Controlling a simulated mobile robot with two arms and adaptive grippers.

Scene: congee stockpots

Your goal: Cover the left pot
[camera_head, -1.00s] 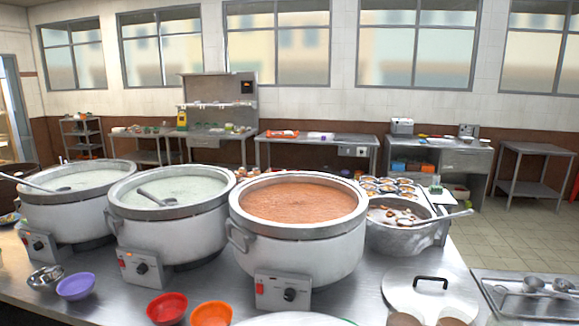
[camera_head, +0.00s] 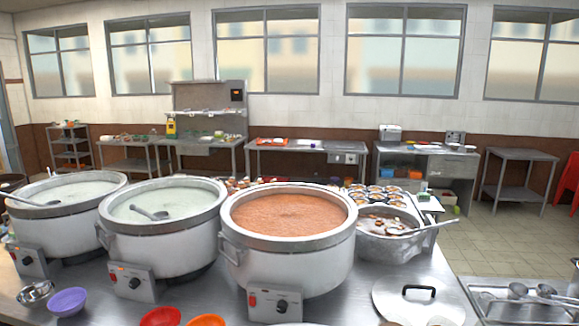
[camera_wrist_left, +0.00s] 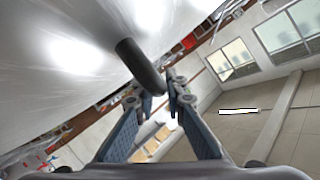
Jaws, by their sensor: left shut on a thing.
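The leftmost pot (camera_head: 75,228) is a white stockpot with a grey rim, full of pale congee. It is uncovered, and a ladle (camera_head: 32,201) lies across its left rim into the congee. My left gripper (camera_wrist_left: 165,92) shows only in the left wrist view. It is shut on the dark bar handle (camera_wrist_left: 140,66) of a large shiny metal lid (camera_wrist_left: 75,60), whose surface fills the upper left of that view. Where this lid is relative to the pots cannot be told. My right gripper is not in view.
A middle pot (camera_head: 165,243) of pale congee holds a ladle; a right pot (camera_head: 330,262) holds reddish-brown food. Another lid (camera_head: 385,292) with a black handle lies on the steel counter at right. Purple (camera_head: 68,302), red (camera_head: 160,318) and orange (camera_head: 206,321) bowls stand in front.

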